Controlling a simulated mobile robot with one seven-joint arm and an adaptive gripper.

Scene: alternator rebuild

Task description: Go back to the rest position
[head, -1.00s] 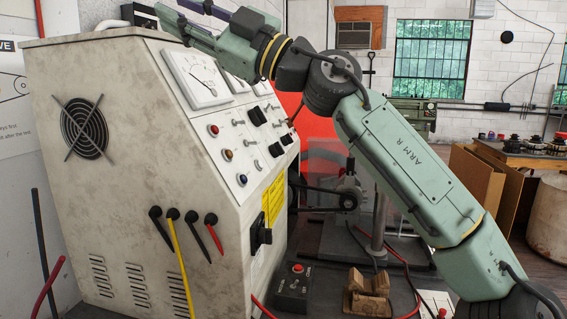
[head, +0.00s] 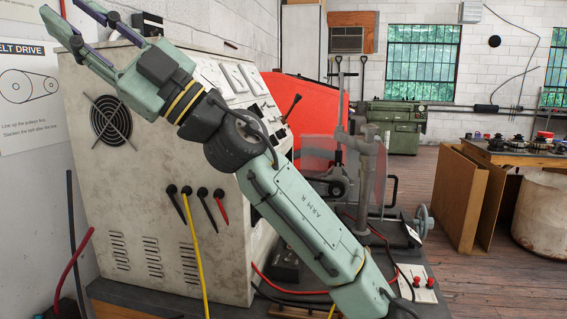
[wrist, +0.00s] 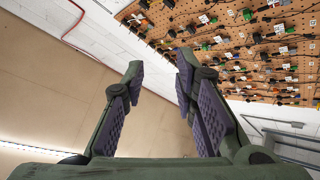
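My gripper (head: 61,10) is raised at the upper left of the head view, in front of the upper left of the grey test cabinet (head: 150,200). It points up and to the left. In the wrist view my gripper (wrist: 160,66) has its two purple-padded fingers apart, with nothing between them. My green arm slants from the bottom centre of the head view up to the left, hiding part of the cabinet's control panel.
Black, yellow and red leads (head: 220,207) hang on the cabinet's side. A clear guard (head: 318,158) and a grey post (head: 367,175) stand right of my arm. Cardboard (head: 460,195) stands farther right, with open wooden floor before it. The wrist view shows a tool pegboard (wrist: 230,50).

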